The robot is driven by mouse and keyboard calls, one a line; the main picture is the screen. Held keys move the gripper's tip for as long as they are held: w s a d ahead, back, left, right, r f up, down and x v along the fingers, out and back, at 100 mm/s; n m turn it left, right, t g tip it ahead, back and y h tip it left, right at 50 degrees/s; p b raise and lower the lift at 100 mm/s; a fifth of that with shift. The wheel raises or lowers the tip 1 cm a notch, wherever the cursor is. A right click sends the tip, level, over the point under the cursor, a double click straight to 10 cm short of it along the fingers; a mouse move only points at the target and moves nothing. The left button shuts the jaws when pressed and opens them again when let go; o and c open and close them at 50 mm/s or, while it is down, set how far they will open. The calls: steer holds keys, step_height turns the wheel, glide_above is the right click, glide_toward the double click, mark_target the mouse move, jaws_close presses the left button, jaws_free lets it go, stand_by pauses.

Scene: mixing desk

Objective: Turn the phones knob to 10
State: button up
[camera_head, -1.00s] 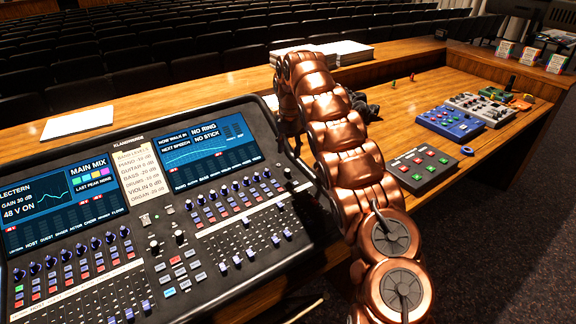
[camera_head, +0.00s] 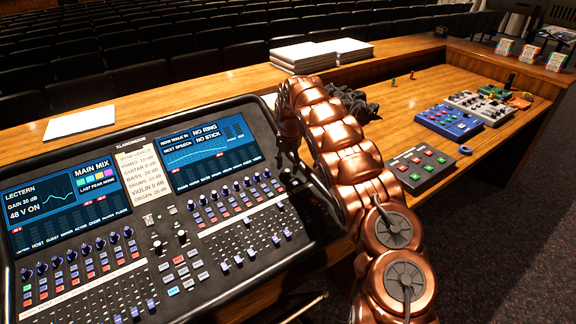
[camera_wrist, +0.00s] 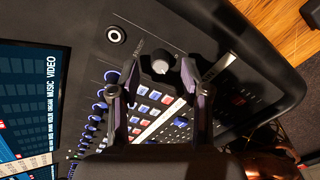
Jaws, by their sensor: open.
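In the wrist view a pale grey round knob (camera_wrist: 160,63) stands on the dark panel of the mixing desk, near a round socket (camera_wrist: 116,34). My gripper (camera_wrist: 161,62) is open, with one dark fingertip on each side of this knob. I cannot tell whether the fingers touch it. The knob's label and pointer are not readable. In the head view my gripper (camera_head: 288,174) is low over the right end of the mixing desk (camera_head: 262,128), partly hidden by my copper arm, and the knob cannot be made out there.
Faders and coloured buttons (camera_wrist: 150,110) lie close below the fingers in the wrist view. Right of my arm are a grey button box (camera_head: 420,165) and a blue box (camera_head: 449,122). Stacked papers (camera_head: 305,58) lie behind. Bare wood (camera_head: 400,105) is free beyond the arm.

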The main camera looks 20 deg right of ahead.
steer(key=shift+f, duration=0.75)
jaws_close()
